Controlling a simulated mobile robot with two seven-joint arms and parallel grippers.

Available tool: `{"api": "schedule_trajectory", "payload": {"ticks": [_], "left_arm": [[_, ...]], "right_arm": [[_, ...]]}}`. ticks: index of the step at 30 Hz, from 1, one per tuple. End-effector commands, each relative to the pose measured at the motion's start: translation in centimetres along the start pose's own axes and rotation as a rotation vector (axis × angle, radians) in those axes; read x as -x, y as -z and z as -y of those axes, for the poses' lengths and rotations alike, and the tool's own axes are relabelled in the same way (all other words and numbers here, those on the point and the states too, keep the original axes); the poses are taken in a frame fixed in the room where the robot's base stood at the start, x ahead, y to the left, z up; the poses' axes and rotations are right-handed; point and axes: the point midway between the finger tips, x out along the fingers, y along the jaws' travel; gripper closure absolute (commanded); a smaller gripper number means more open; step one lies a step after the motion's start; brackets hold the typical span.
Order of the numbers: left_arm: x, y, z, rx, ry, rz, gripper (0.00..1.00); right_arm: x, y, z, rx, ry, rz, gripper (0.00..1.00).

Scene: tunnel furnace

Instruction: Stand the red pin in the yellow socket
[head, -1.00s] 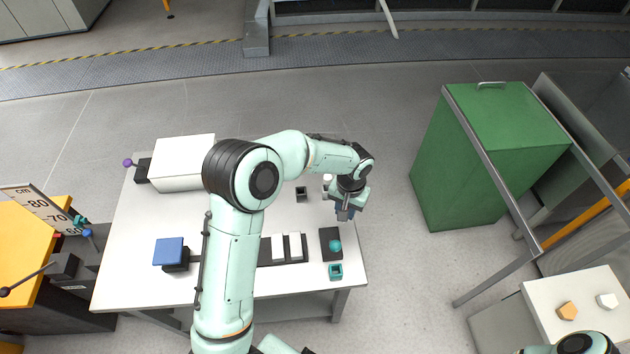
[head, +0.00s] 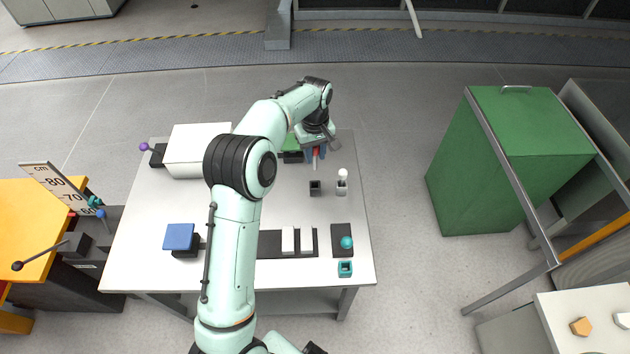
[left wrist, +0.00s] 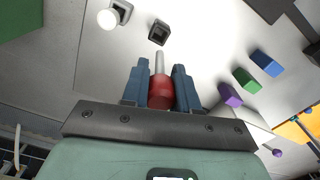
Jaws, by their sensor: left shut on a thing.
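My left gripper (head: 316,153) is shut on the red pin (left wrist: 160,92), and it shows in the left wrist view (left wrist: 160,85). The red body sits between the blue fingers, and a pale grey shaft sticks out past them. In the head view only a little of the red pin (head: 316,150) shows. The gripper is over the back right part of the white table. A small dark square socket (head: 315,187) stands in front of it, apart from the pin, and shows in the left wrist view (left wrist: 159,32). No socket looks clearly yellow. My right gripper is out of view.
A teal socket (head: 345,268) is at the front right corner. Blue (left wrist: 267,63), green (left wrist: 246,80) and purple (left wrist: 230,95) blocks lie nearby. A white box (head: 197,152) stands at back left.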

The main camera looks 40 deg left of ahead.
Motion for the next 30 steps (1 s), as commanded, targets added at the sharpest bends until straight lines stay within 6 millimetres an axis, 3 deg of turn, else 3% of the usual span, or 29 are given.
{"api": "schedule_trajectory", "payload": {"ticks": [3,9,16,23,30], "left_arm": [[-3.5,-0.1,0.1,0.000,0.004,0.003,1.00],[-6.8,0.0,0.0,-0.001,0.001,0.000,1.00],[-8.4,0.0,0.0,-0.001,0.001,0.000,1.00],[-11.6,0.0,0.0,0.000,0.000,0.000,1.00],[-11.7,0.0,-0.1,-0.001,-0.001,-0.002,1.00]], "right_arm": [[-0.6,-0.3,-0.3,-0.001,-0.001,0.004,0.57],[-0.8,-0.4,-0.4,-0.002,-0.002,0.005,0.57],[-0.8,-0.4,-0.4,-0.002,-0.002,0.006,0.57],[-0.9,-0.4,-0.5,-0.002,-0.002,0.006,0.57],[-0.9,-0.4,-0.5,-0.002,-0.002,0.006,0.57]]}}
